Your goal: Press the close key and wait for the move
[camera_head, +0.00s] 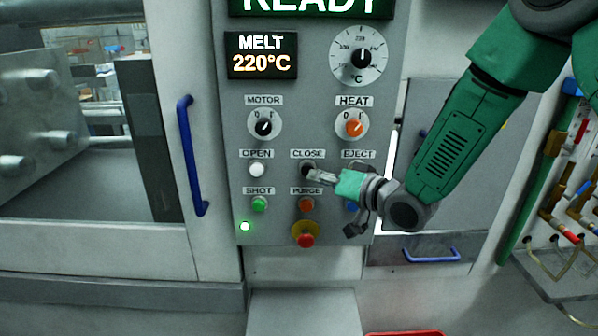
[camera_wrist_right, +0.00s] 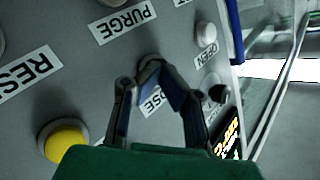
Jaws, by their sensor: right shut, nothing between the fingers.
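The close key (camera_head: 306,165) is a dark round button under the CLOSE label (camera_head: 307,153) on the grey control panel. My right gripper (camera_head: 313,174) is shut and empty, its fingertips at the key and covering part of it. In the wrist view the dark key (camera_wrist_right: 150,62) shows just beyond the fingertips (camera_wrist_right: 150,80), and the fingers partly hide its label. I cannot tell whether the fingertips touch the key or whether it is pressed in. The top display (camera_head: 310,5) reads READY, cut off by the frame. My left gripper is not in view.
A red stop button (camera_head: 306,240) sits below. A blue door handle (camera_head: 192,155) stands left of the panel.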

